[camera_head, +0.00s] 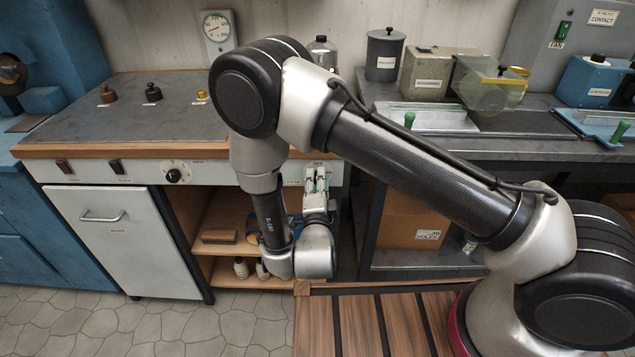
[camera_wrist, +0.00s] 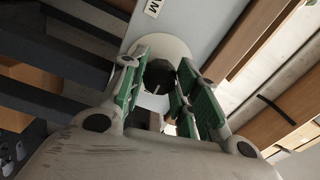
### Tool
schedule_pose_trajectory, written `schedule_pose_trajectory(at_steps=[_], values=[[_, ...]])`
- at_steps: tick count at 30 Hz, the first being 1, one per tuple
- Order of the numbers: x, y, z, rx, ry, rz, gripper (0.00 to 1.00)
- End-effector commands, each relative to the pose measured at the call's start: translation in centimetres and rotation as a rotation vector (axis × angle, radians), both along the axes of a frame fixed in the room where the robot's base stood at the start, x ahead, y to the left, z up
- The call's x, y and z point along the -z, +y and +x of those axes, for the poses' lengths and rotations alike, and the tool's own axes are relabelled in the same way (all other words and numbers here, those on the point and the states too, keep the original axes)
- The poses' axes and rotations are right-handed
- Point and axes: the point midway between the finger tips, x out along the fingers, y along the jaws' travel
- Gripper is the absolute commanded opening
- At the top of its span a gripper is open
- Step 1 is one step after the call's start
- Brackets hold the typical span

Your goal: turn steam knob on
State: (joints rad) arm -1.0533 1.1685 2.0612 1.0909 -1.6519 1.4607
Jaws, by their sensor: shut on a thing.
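In the wrist view, a dark round knob (camera_wrist: 158,74) stands on a pale round dial plate (camera_wrist: 165,46) on the front panel. My gripper (camera_wrist: 162,84) has its green-padded fingers on both sides of this knob and is shut on it. In the head view, my gripper (camera_head: 317,178) is at the right end of the white panel under the bench, just below a label that reads OFF. It hides the knob there, so the pointer and setting cannot be read in that view.
Another black knob (camera_head: 173,175) and two switches sit further left on the panel, above a white cabinet door (camera_head: 128,250). Open shelves (camera_head: 222,243) are below my gripper. A round gauge (camera_head: 217,30) hangs on the wall. Wooden slats (camera_head: 355,320) cover the floor in front.

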Motion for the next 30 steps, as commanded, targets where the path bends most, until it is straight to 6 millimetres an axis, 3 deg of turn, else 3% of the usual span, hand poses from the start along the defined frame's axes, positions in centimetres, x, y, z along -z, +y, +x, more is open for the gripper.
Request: schedule_pose_trajectory(at_steps=[19,20,22,23,30], values=[[0.11,-0.01,-0.06,0.000,0.002,0.045,0.07],[0.11,-0.01,-0.06,0.000,0.001,0.045,0.36],[0.09,-0.01,-0.05,0.000,0.001,0.045,0.49],[0.08,0.00,-0.05,0.000,0.001,0.045,0.53],[0.04,0.00,-0.02,0.000,0.000,0.045,0.53]])
